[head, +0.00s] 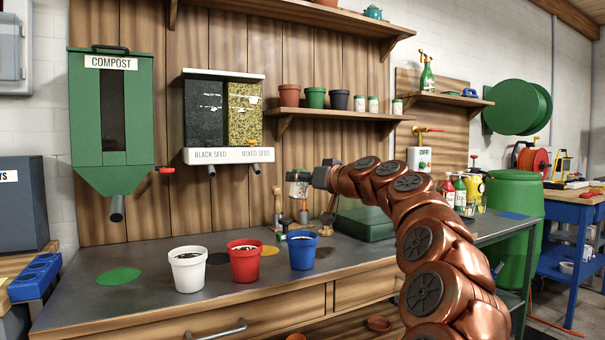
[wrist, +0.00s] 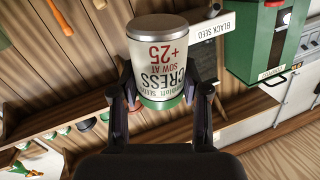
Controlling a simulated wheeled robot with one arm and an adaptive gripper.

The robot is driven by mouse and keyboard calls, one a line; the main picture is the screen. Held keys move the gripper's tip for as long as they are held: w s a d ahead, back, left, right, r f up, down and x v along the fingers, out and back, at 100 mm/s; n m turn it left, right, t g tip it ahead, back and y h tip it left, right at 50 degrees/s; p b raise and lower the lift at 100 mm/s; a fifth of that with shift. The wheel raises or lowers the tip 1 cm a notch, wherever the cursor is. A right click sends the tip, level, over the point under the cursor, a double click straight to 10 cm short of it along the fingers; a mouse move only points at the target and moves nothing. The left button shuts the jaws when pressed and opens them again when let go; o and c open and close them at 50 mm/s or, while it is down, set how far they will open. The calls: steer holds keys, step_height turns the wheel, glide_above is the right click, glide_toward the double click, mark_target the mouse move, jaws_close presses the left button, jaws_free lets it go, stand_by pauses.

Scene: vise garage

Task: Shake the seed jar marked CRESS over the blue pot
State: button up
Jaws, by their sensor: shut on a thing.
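My gripper (head: 312,179) is shut on the seed jar (head: 297,186). In the wrist view the jar (wrist: 160,65) stands between the two fingers (wrist: 167,92), with a cream label reading CRESS, a green band at one end and a grey metal end at the other. Its label reads upside down there; the rest of that view looks turned over too. In the head view the jar looks roughly upright. The blue pot (head: 303,252) stands upright on the grey bench, below the jar in the picture and apart from it. The jar's contents cannot be made out.
A white pot (head: 187,271) and a red pot (head: 243,263) with dark fill stand left of the blue pot. Short-handled tools (head: 280,208) stand behind. Seed dispensers (head: 223,120) and a compost hopper (head: 112,115) hang on the wall. A shelf (head: 345,116) holds pots and jars.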

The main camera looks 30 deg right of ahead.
mark_target(304, 198)
steer(key=shift+f+m+p, duration=0.2)
steer(key=shift+m+p, duration=0.6)
steer(key=shift+p, duration=1.05)
steer(key=shift+s+a+f+m+g+y+p, duration=0.2)
steer(key=shift+m+p, duration=0.25)
steer(key=shift+p, duration=0.85)
steer(key=shift+w+a+f+m+g+p, duration=0.1)
steer(key=shift+f+m+g+p, duration=0.3)
steer(key=shift+p, duration=0.95)
steer(key=shift+s+a+f+m+g+y+p, duration=0.15)
steer(key=shift+m+p, duration=0.4)
steer(key=shift+p, duration=0.75)
steer(key=shift+a+f+m+g+y+p, duration=0.2)
steer(key=shift+m+p, duration=0.55)
steer(key=shift+p, duration=1.6)
steer(key=shift+d+f+m+g+y+p, duration=0.1)
steer(key=shift+f+m+g+y+p, duration=0.35)
steer(key=shift+p, duration=1.85)
steer(key=shift+a+f+m+p, duration=0.1)
steer(key=shift+f+m+p, duration=0.2)
steer(key=shift+m+p, duration=1.4)
steer(key=shift+f+m+g+y+p, duration=0.5)
steer(key=shift+f+m+y+p, duration=0.3)
steer(key=shift+p, duration=3.35)
steer(key=shift+f+m+p, duration=0.1)
steer(key=shift+m+p, duration=0.7)
steer(key=shift+p, duration=0.6)
steer(key=shift+f+m+y+p, duration=0.25)
steer(key=shift+m+y+p, duration=0.25)
steer(key=shift+p, duration=0.2)
